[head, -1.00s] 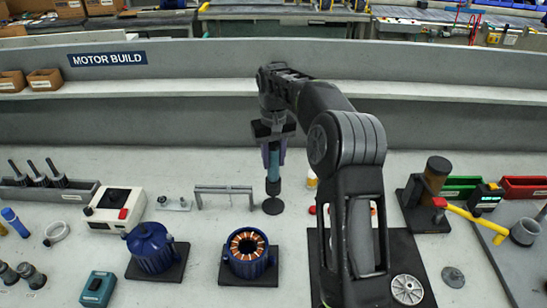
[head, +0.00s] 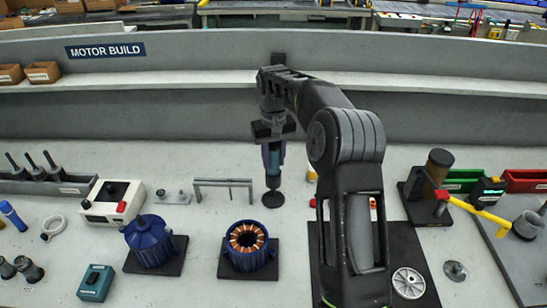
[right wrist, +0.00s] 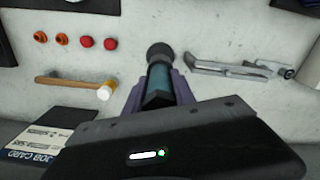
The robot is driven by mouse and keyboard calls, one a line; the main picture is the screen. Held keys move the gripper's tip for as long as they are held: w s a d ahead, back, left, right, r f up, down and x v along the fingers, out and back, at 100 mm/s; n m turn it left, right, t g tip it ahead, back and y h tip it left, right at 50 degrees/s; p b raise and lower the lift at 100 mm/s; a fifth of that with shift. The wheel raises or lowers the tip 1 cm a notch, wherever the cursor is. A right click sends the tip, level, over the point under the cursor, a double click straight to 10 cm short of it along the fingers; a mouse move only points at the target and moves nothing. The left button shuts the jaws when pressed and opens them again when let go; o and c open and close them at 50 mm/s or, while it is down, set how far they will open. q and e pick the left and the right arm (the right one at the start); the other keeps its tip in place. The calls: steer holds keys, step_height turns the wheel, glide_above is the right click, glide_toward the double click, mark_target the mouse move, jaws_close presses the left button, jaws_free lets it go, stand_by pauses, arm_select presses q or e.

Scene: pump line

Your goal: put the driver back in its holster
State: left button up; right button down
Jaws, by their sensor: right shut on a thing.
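My right gripper (head: 273,146) points down over the middle of the bench. Its purple fingers are shut on the driver, an upright tool with a teal barrel (head: 273,161) and a dark lower end. The barrel also shows between the fingers in the right wrist view (right wrist: 157,84). Directly under the driver is a round black disc (head: 273,200) on the bench; I cannot tell whether the tip touches it. I cannot clearly make out the holster; whether the disc is part of it is not clear. My left gripper is not in view.
A grey bar fixture (head: 222,183) stands just left of the disc. Two blue motor housings (head: 148,234) (head: 247,238) stand in front. A mallet (right wrist: 75,83) lies nearby. A yellow bar (head: 478,211) and red and green bins are at right. A raised ledge runs behind.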

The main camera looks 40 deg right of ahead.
mark_target(273, 144)
steer(key=shift+f+b, duration=0.55)
steer(key=shift+f, duration=0.45)
steer(key=c, duration=1)
jaws_free()
steer(key=shift+o, duration=0.4)
steer(key=shift+o, duration=1)
steer(key=shift+r, duration=0.1)
step_height(273, 144, up, 6)
steer(key=p, duration=0.5)
